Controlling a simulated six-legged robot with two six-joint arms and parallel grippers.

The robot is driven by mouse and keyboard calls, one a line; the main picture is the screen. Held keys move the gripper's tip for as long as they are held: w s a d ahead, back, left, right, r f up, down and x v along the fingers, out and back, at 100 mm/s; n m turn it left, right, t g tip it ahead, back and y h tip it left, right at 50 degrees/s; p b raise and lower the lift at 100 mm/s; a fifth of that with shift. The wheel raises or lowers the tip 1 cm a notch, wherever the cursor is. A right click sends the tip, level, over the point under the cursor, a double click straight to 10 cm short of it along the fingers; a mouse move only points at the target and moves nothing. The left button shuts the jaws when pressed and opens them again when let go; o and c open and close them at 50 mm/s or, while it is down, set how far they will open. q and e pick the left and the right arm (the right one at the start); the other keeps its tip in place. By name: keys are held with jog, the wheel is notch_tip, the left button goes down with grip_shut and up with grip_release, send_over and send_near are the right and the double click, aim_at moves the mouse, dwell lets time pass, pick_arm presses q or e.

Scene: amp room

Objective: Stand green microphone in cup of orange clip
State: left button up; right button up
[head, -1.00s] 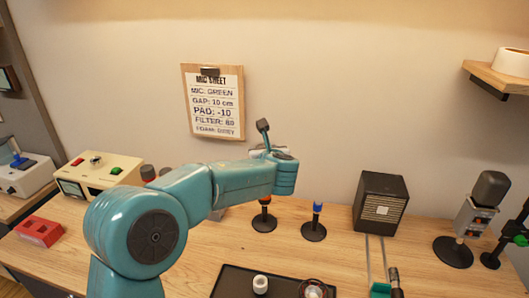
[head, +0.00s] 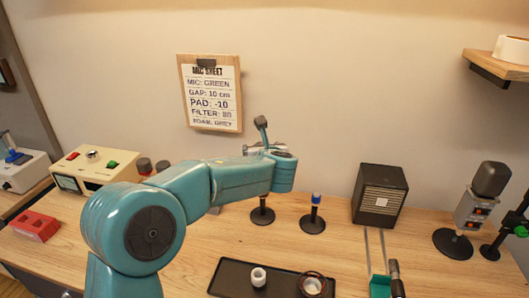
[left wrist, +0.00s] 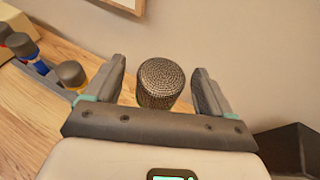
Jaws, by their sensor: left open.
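My left arm reaches across the head view, with its gripper (head: 266,148) small and partly hidden beyond the wrist. In the left wrist view this gripper (left wrist: 157,68) is open, a finger on each side of a dark mesh microphone head (left wrist: 160,84). My right gripper is not in view.
A blue-topped stand (head: 315,224) is right of the hidden-top one. A black speaker box (head: 380,195), a large grey microphone (head: 476,210) and a black tray (head: 228,278) are around it. Banded microphones (left wrist: 72,76) sit at left. A clipboard (head: 210,92) hangs on the wall.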

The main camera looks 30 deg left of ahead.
pick_arm(q)
jog(key=b+v, duration=0.2)
jog(key=v, duration=1.4)
jog(key=shift+b, duration=0.3)
jog(key=shift+r, duration=0.15)
